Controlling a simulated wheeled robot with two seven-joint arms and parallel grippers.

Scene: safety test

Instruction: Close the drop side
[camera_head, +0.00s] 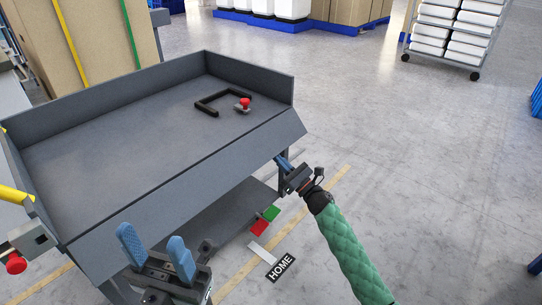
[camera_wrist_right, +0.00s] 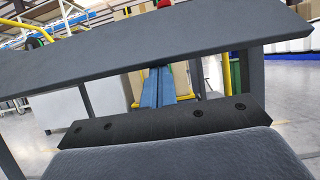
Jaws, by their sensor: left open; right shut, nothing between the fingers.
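The grey cart (camera_head: 110,125) has raised walls at its back and right. Its drop side (camera_head: 190,195) is the long front panel, leaning outward and down from the bed edge. In the right wrist view the drop side (camera_wrist_right: 150,45) spans the top, above my fingers. My right gripper (camera_head: 281,163) is shut and empty, just below the panel's right end; its blue fingers (camera_wrist_right: 158,86) point towards the panel's underside. I cannot tell whether they touch. My left gripper (camera_head: 152,245) is open and empty in front of the panel's left part, its fingers pointing up.
A black U-shaped bar (camera_head: 207,106) and a red knob (camera_head: 244,103) lie on the bed. A grey block with another red knob (camera_head: 16,263) is at the cart's left corner. A lower shelf (camera_head: 205,225) sits underneath.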

